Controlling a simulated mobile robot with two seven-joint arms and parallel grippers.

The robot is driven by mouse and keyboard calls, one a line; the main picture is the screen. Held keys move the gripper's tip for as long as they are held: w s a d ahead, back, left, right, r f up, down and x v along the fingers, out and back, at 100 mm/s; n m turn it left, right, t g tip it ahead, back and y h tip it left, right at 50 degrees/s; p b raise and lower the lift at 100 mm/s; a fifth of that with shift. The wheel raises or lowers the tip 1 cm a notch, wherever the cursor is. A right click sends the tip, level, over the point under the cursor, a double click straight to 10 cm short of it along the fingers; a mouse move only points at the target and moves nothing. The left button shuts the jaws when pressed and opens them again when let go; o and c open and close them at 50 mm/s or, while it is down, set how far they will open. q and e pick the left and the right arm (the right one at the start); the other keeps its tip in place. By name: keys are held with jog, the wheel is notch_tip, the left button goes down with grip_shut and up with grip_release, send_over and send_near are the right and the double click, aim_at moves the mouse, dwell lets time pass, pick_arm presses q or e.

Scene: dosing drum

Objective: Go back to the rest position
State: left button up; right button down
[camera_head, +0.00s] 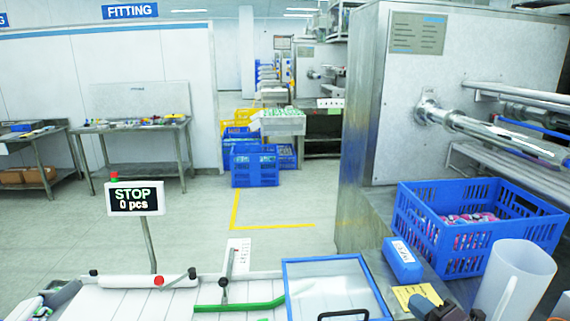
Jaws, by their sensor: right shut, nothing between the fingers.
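My right gripper (440,308) shows at the bottom edge, right of centre, as a small dark shape. It is shut and empty, beside the yellow note (408,295) and left of the clear plastic jug (515,283). Most of my right arm is below the picture. A sign (135,198) reading "STOP 0 pcs" stands on a post behind the white surface (135,303).
A blue crate (480,240) with pink packs stands at the right, near a blue box (402,262). A blue-framed clear lid (330,290) with a black handle lies at front centre, beside a green bar (240,305). A large metal machine (395,110) stands behind. The floor beyond is open.

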jog(key=s+a+f+m+g+h+b, duration=0.1)
jog(key=s+f+m+g+h, duration=0.3)
jog(key=s+f+m, duration=1.7)
jog(key=s+m+h+b, duration=0.1)
jog(key=s+m+h, duration=0.1)
jog(key=h, duration=0.2)
jog(key=shift+f+h+b, duration=0.2)
jog(key=shift+h+b, duration=0.1)
jog(key=shift+h, duration=0.1)
jog(key=shift+a, duration=0.15)
